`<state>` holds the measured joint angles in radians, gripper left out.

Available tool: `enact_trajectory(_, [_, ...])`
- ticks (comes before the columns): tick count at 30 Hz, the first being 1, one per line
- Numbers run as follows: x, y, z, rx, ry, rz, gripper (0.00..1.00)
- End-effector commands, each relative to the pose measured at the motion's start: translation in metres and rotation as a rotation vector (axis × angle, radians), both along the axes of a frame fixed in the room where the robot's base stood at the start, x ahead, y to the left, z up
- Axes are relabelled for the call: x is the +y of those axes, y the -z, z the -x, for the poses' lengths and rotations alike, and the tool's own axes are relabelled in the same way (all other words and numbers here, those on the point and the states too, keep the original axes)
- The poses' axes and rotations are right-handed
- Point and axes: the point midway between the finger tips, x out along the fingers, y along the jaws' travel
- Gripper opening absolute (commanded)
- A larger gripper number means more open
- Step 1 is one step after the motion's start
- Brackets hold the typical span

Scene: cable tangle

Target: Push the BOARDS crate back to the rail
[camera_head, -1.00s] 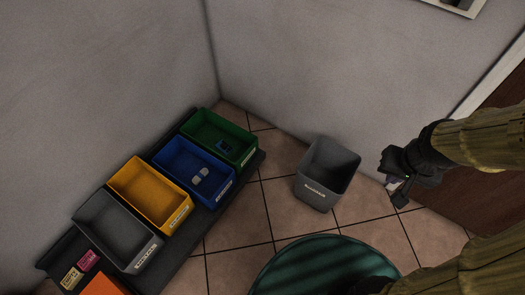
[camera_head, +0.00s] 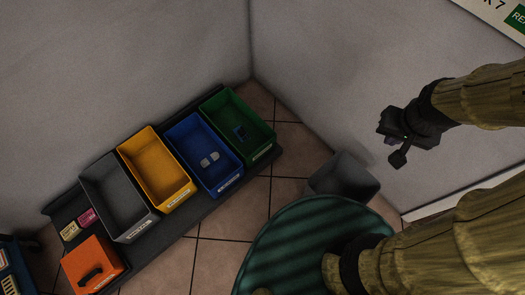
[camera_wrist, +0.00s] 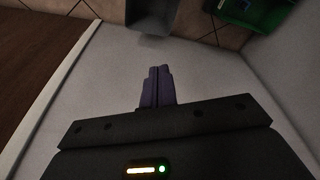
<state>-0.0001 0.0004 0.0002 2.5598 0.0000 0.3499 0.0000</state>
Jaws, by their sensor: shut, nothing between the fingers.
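Crates stand in a row on a dark low platform (camera_head: 168,232) along the left wall: green (camera_head: 262,133), blue (camera_head: 186,139), yellow (camera_head: 150,156) and grey (camera_head: 108,187). The crate labels are too small to read, so I cannot tell which is BOARDS. A dark rail-like edge (camera_head: 60,203) runs along the platform's back. My gripper (camera_head: 397,158) is up at the right, far from the crates. Its purple fingers (camera_wrist: 157,85) are together and empty in the wrist view.
A grey bin (camera_head: 343,177) stands on the tiled floor right of the platform; it also shows in the wrist view (camera_wrist: 150,18). Tiles (camera_head: 215,255) before the platform are clear.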

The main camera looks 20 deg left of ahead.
Motion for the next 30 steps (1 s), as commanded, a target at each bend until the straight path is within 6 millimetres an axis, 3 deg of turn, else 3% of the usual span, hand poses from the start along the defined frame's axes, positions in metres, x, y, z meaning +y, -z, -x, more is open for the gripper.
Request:
enact_trajectory(7, [0.003, 0.0, -0.013, 0.0, -0.009, 0.0, 0.0])
enact_trajectory(14, [0.002, 0.0, -0.01, -0.002, -0.005, 0.0, 0.0])
enact_trajectory(18, [0.005, 0.01, -0.014, 0.001, 0.006, -0.005, 0.0])
enact_trajectory(23, [0.016, 0.053, -0.032, 0.013, 0.066, -0.032, 0.0])
enact_trajectory(30, [0.046, 0.158, -0.076, 0.045, 0.249, -0.134, 0.0])
